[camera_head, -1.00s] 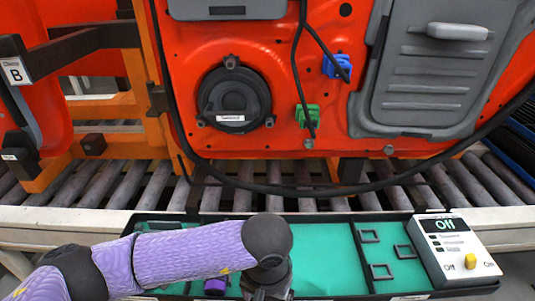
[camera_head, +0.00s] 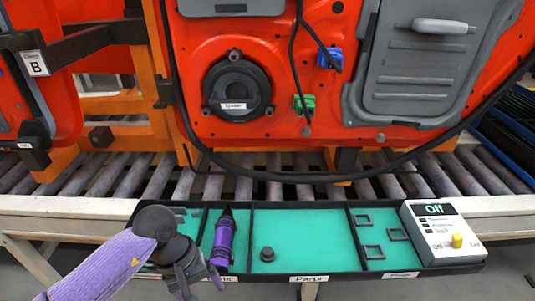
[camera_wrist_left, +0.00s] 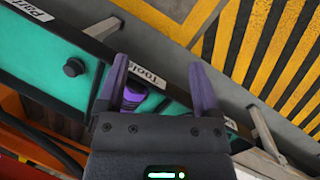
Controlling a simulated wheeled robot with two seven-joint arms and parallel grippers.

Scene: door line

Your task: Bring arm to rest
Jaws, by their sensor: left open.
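My left arm comes in from the lower left in the head view. Its gripper (camera_head: 202,284) hangs over the front left of the tray (camera_head: 340,275), beside a purple and black tool (camera_head: 222,242). In the left wrist view the two purple fingers (camera_wrist_left: 160,82) stand apart, with nothing held between them. The purple tool (camera_wrist_left: 133,97) shows behind the left finger, lying in the tray's tool compartment. My right gripper is not in view.
The green-lined tray holds a small black knob (camera_head: 267,254) and several black square frames (camera_head: 372,252). A control box (camera_head: 442,232) reading "Off" stands at its right end. Behind are a roller conveyor (camera_head: 300,178) and a red door (camera_head: 300,75) with a hanging black cable.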

